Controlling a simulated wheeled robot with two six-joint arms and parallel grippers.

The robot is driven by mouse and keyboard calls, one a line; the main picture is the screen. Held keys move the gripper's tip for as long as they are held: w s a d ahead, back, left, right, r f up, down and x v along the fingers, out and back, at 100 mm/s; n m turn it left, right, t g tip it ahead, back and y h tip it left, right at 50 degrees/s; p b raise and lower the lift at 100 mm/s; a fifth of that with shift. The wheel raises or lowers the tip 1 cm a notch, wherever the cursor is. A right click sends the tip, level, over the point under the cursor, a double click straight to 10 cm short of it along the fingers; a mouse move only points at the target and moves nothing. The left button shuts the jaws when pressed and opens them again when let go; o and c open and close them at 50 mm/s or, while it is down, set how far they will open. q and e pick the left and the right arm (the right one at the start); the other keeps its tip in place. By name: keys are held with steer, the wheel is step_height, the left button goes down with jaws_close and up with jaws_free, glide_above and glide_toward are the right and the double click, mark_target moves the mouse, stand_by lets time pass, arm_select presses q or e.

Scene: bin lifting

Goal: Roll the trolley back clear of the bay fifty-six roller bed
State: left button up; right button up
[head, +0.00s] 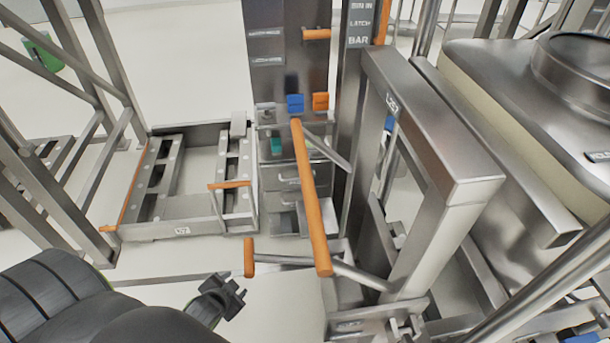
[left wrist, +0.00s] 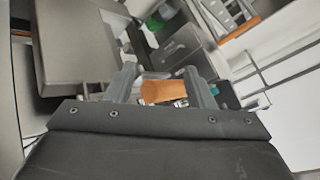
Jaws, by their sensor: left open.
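A steel trolley with a tall dark mast (head: 287,85) stands in the middle of the head view. A long orange push bar (head: 311,200) extends towards me on steel arms, with a short upright orange grip (head: 249,257) at its left. My left gripper (head: 228,293) is open and empty, below and left of that grip. In the left wrist view, an orange handle end (left wrist: 162,92) shows between the open fingers (left wrist: 163,88); I cannot tell which handle it is or its distance. I cannot identify the bay fifty-six roller bed. My right gripper is out of view.
A low steel floor frame (head: 184,232) with an orange handle lies left of the mast. A steel post frame (head: 432,140) and a large lidded bin (head: 545,95) crowd the right. Steel rails (head: 85,170) stand at left. Some pale floor (head: 170,285) is clear near my left gripper.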

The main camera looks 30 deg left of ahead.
arm_select(q)
step_height(320, 180, up, 7)
steer(key=w+m+t, duration=0.1)
steer(key=w+t, duration=0.1)
steer(key=m+t+h+p, duration=0.2)
steer(key=m+t+h, duration=0.5)
steer(key=m+h, duration=0.9)
glide_toward(309, 180)
steer(key=w+d+m+y+p, duration=0.1)
steer(key=w+p, duration=0.1)
steer(key=w, duration=0.1)
steer(key=w+d+r+y+p, duration=0.1)
steer(key=w+d+p, duration=0.1)
steer(key=w+d+r+m+y+p, duration=0.1)
steer(key=w+d+p, duration=0.1)
steer(key=w, duration=0.1)
steer(key=shift+w+m, duration=0.3)
steer(key=shift+w+d, duration=0.3)
steer(key=shift+w, duration=0.2)
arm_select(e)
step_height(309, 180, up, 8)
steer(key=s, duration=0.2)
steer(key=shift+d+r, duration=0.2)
arm_select(q)
jaws_close()
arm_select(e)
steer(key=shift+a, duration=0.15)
